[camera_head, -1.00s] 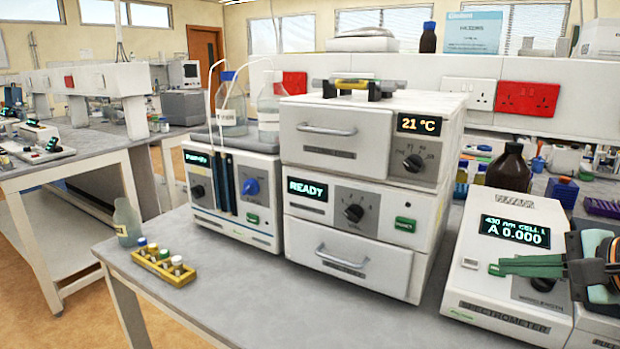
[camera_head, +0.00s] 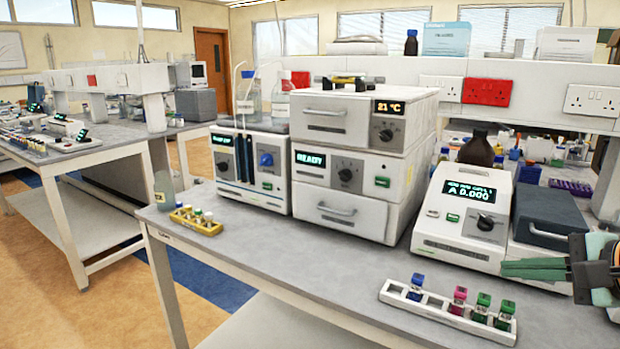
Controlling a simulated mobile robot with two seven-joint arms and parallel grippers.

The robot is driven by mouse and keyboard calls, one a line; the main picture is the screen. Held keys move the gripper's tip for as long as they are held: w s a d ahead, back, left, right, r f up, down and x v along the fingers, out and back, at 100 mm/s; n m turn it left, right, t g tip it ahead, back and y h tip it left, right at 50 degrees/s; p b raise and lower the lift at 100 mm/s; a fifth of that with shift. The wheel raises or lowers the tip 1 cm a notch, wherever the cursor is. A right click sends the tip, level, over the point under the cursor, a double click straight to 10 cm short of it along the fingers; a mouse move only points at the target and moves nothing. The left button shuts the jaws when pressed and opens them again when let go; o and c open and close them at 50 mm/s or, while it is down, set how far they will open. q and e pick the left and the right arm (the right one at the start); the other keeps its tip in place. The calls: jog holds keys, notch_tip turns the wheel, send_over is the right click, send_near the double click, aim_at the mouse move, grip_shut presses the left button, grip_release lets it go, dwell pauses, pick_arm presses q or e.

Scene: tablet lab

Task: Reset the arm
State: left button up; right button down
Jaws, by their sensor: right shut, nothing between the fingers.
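My right gripper (camera_head: 535,269) comes in from the right edge, its green fingers pointing left and shut with nothing between them. In the picture it overlaps the lower right side of the spectrometer (camera_head: 455,245), whose display reads A 0.000. I cannot tell whether the fingers touch anything. Most of the right arm lies outside the picture. My left gripper does not show.
A white rack (camera_head: 430,315) with several colored-capped cuvettes lies at the bench's front edge. A stack of instruments (camera_head: 345,175) and a pump unit (camera_head: 240,165) stand left of the spectrometer. A yellow vial holder (camera_head: 205,227) sits at the left corner. Bench between them is clear.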

jog(key=s+a+f+m+y+p, duration=0.1)
jog(key=a+f+m+y+p, duration=0.3)
jog(key=a+m+y, duration=0.8)
jog(key=s+d+f+m+t+h+p, duration=0.1)
jog(key=d+f+m+t+h+p, duration=0.15)
jog(key=f+m+h, duration=0.85)
jog(key=s+d+f+m+t+h+p, duration=0.1)
jog(key=s+f+m+t+p, duration=0.35)
jog(key=m, duration=1.45)
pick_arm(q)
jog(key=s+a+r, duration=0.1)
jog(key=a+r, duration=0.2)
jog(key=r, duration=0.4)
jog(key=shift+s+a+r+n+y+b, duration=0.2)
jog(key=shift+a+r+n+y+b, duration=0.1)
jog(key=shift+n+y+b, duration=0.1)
pick_arm(e)
jog(key=s+a+f+m+g+h, duration=0.1)
jog(key=s+f+m+g, duration=0.3)
jog(key=f, duration=0.4)
jog(key=s+a+f+m+g+h, duration=0.1)
jog(key=s+a+f+m+g, duration=0.2)
jog(key=s+f+m, duration=0.4)
jog(key=shift+s+a+f+g, duration=0.25)
jog(key=shift+a+f+g, duration=0.1)
jog(key=shift+f+g, duration=0.4)
